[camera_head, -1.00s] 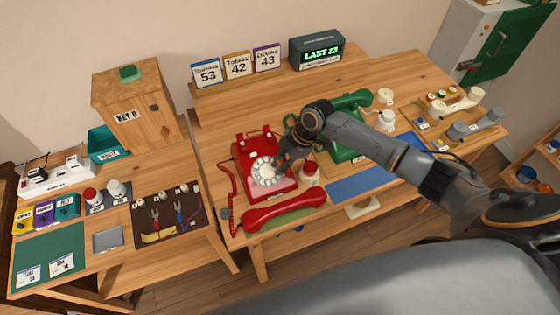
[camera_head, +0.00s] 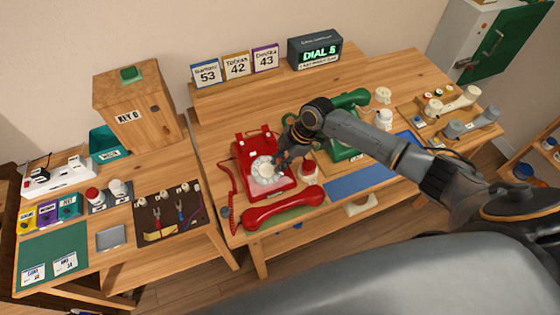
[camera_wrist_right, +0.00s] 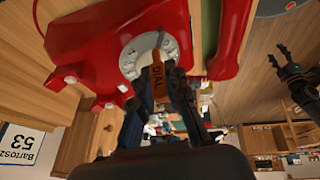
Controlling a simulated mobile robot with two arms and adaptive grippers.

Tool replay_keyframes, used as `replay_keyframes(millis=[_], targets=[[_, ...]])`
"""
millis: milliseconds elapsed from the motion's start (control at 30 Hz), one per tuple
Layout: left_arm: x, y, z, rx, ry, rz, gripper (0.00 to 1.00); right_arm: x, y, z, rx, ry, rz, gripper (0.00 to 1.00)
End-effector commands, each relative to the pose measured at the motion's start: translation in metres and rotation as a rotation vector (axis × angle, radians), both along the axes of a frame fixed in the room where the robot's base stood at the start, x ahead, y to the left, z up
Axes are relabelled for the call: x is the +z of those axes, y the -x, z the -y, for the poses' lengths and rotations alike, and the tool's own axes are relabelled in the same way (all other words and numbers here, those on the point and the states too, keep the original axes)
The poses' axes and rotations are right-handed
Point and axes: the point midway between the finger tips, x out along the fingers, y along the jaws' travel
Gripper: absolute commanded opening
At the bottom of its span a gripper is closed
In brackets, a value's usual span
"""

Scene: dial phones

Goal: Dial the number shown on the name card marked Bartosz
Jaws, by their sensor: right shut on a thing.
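The Bartosz card (camera_head: 207,74) stands at the left of the shelf and reads 53; it also shows in the right wrist view (camera_wrist_right: 20,145). The red dial phone (camera_head: 280,185) stands on the table with its pale rotary dial (camera_head: 262,172) facing up. My right gripper (camera_head: 284,160) is over the dial's right side. In the right wrist view it (camera_wrist_right: 172,85) is shut on an orange stick marked DIAL (camera_wrist_right: 158,80), whose thin tip reaches the dial; contact is unclear.
The red handset (camera_head: 283,208) lies off the phone, in front of it. A display (camera_head: 315,52) appears to read DIAL 5. Cards Tobias (camera_head: 236,66) and another with 43 (camera_head: 265,58) stand beside Bartosz. A green phone (camera_head: 340,150) is to the right, behind my arm.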

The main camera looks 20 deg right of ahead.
Motion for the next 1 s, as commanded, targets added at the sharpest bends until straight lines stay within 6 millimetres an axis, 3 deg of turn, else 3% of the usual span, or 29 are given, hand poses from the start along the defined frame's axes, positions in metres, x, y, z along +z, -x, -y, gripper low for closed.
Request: replay_keyframes(millis=[467,1000], targets=[[-0.007,0.0,0.0,0.0,0.0,0.0,0.52,0.021,-0.038,-0.031,0.0,-0.002,0.002,0.0],[-0.012,0.0,0.0,0.0,0.0,0.0,0.52,0.017,-0.041,-0.033,0.0,-0.001,0.0,0.0]])
